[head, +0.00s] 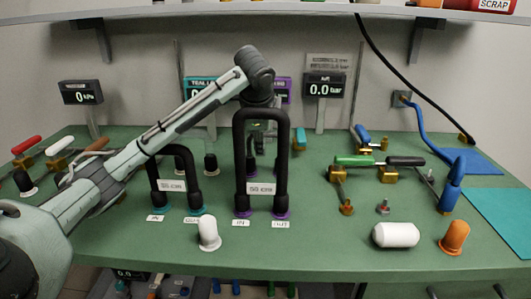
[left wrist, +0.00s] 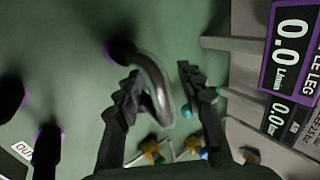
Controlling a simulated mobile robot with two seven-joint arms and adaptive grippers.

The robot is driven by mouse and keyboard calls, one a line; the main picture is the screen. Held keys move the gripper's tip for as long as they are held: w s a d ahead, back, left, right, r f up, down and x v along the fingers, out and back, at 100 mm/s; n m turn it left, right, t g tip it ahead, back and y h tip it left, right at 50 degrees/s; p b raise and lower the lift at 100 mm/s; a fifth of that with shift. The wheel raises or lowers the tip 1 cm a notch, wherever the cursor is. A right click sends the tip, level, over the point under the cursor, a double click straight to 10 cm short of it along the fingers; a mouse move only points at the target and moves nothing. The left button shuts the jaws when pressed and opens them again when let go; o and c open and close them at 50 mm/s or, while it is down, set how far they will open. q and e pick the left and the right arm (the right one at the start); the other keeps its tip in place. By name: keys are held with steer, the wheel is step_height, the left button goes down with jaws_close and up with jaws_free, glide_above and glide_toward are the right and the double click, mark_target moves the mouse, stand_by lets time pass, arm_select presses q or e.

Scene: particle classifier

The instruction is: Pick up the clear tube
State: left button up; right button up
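In the left wrist view, a curved, glossy, see-through tube (left wrist: 154,82) arches up from the green bench, one end near a dark fitting with a purple ring. My left gripper (left wrist: 159,70) is open, with one finger on each side of this tube; I cannot tell whether either touches it. In the head view my left arm reaches in from the left and bends down behind a tall black arched hose, which hides most of the gripper and the clear tube. My right gripper is in neither view.
The tall black hose (head: 240,150) stands in front of my left gripper, with a shorter black hose (head: 185,165) to its left. A white capped cylinder (head: 396,235), orange plug (head: 454,236) and brass-ended valves (head: 386,173) lie to the right.

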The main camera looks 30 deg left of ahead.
arm_select(q)
steer(key=shift+x, duration=1.2)
steer(key=shift+w, duration=0.1)
jaws_close()
steer(key=shift+r, duration=0.1)
